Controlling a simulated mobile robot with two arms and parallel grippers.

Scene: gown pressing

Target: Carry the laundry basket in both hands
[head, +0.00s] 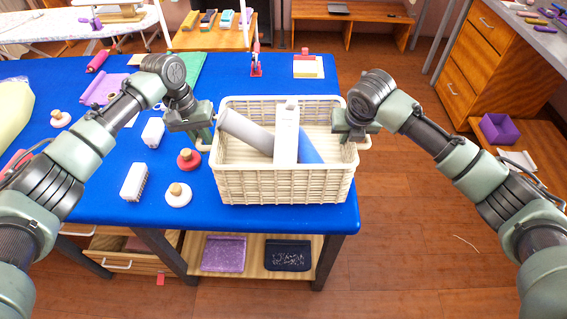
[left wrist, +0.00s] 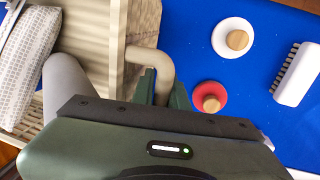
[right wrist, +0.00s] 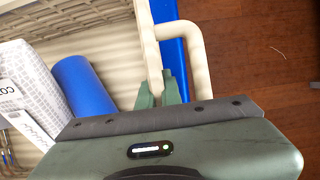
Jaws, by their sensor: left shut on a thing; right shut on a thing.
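The cream woven laundry basket (head: 285,187) is at the right end of the blue table, upright. My left gripper (head: 205,138) is shut on the basket's left handle; the handle (left wrist: 150,62) shows in the left wrist view. Whether the basket touches the table I cannot tell.
The blue table (head: 230,218) has a red-based knob (head: 188,159), a white-based knob (head: 178,194) and a white brush (head: 134,182) left of the basket. A wooden drawer unit (head: 490,50) stands at the right. Wood floor (head: 410,220) is clear right of the table.

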